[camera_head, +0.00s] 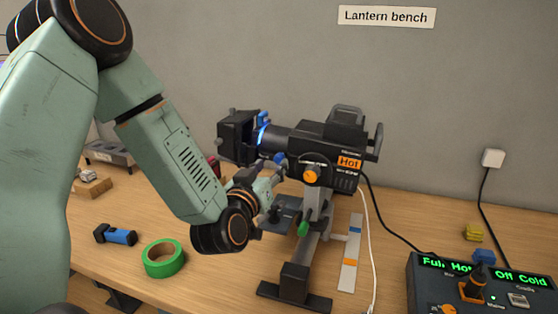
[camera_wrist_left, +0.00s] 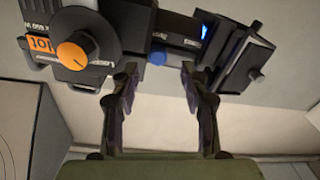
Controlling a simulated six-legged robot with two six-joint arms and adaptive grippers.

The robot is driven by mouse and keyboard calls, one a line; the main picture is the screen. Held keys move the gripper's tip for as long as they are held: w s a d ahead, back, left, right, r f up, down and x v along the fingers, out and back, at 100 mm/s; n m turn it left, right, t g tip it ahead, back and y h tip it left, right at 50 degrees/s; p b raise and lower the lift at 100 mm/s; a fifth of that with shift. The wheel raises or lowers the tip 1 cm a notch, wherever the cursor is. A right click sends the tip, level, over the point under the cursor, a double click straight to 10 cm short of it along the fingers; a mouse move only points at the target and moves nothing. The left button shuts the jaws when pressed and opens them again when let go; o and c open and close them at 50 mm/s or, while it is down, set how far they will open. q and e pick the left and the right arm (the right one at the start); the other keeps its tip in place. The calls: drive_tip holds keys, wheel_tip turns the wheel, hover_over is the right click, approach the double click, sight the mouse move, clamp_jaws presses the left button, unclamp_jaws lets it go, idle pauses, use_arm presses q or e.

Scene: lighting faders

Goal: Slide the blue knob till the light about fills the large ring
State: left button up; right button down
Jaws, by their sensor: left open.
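The black lantern (camera_head: 345,143) stands on a post above the bench, its lens end pointing left. The blue knob (camera_head: 281,158) sits low on the lantern's near side; in the left wrist view it shows as a small dark blue knob (camera_wrist_left: 158,55). My left gripper (camera_head: 275,178) is close below and in front of it. In the left wrist view its two fingers (camera_wrist_left: 158,75) are spread apart, with the knob beyond the gap between them. I cannot tell whether they touch it. My right gripper is out of view.
An orange knob (camera_head: 311,174) is right of the blue one. A green knob (camera_head: 303,228) is on the post. A green tape roll (camera_head: 164,259) and a blue-black torch-like object (camera_head: 115,235) lie left. A control box (camera_head: 480,285) is at the right, with cables behind.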

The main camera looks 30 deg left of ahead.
sight(278, 159)
use_arm(q)
drive_tip(key=x, duration=0.2)
drive_tip(key=shift+w+a+f, duration=0.1)
drive_tip(key=shift+w+a, duration=0.1)
drive_tip(key=shift+w, duration=0.5)
drive_tip(key=shift+w+d, duration=0.3)
drive_tip(key=shift+a, duration=0.3)
drive_tip(key=shift+w, duration=0.1)
drive_tip(key=c, duration=0.3)
drive_tip(key=shift+d, duration=0.2)
drive_tip(key=c, duration=0.3)
drive_tip(key=shift+a, duration=0.15)
clamp_jaws()
